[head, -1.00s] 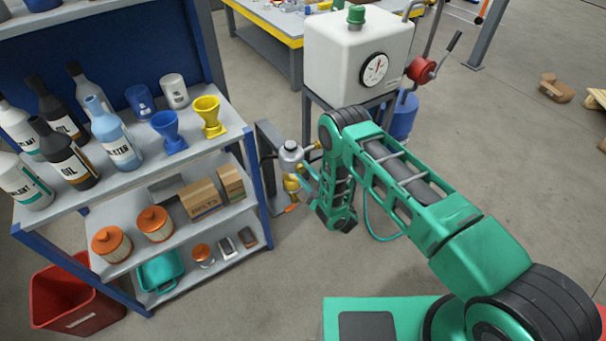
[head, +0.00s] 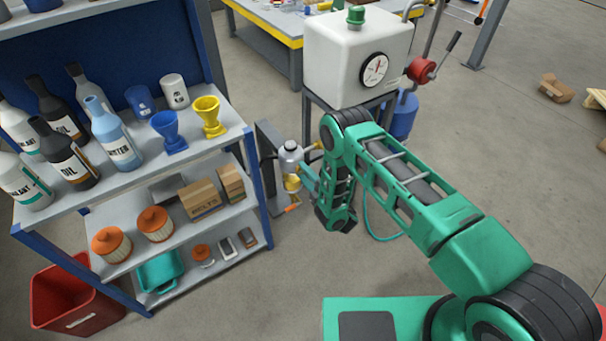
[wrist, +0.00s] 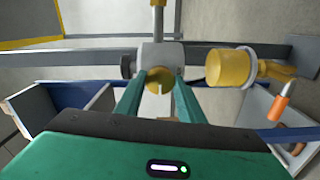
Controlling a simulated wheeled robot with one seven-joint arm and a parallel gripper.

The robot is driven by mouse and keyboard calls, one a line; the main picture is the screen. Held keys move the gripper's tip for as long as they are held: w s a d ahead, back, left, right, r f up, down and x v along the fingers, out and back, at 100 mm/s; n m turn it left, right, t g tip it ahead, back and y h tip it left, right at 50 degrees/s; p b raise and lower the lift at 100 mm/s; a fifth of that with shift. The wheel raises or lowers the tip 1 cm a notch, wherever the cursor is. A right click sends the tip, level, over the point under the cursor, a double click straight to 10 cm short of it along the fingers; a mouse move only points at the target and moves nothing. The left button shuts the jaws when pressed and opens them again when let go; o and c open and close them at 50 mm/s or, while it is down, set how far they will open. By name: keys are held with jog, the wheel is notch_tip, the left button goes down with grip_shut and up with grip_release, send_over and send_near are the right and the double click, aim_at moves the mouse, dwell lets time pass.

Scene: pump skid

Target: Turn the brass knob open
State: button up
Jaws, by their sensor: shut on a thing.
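The brass knob (wrist: 159,80) is a small round disc on the face of a grey fitting (wrist: 158,55). In the wrist view it sits between the tips of my two green fingers. My gripper (wrist: 159,92) is shut on the knob. In the head view my gripper (head: 311,178) reaches left to the pump skid's piping, by the silver round-topped fitting (head: 291,153). The knob itself is hard to make out there. A yellow cylinder (wrist: 230,68) with a pale ring stands to the right of the knob in the wrist view.
A white tank (head: 345,62) with a gauge (head: 375,70) stands behind my arm. A shelf (head: 190,140) with bottles and funnels is close on the left. An orange-tipped part (wrist: 279,106) lies right of the knob. Open floor is on the right.

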jog(key=shift+s+a+f, duration=0.1)
jog(key=shift+s+f, duration=0.05)
jog(key=shift+s, duration=0.05)
jog(key=o, duration=1)
jog(key=shift+o, duration=0.3)
jog(key=shift+w, duration=0.1)
jog(key=v, duration=1)
jog(key=shift+s+d, duration=0.3)
jog(key=shift+d, duration=0.05)
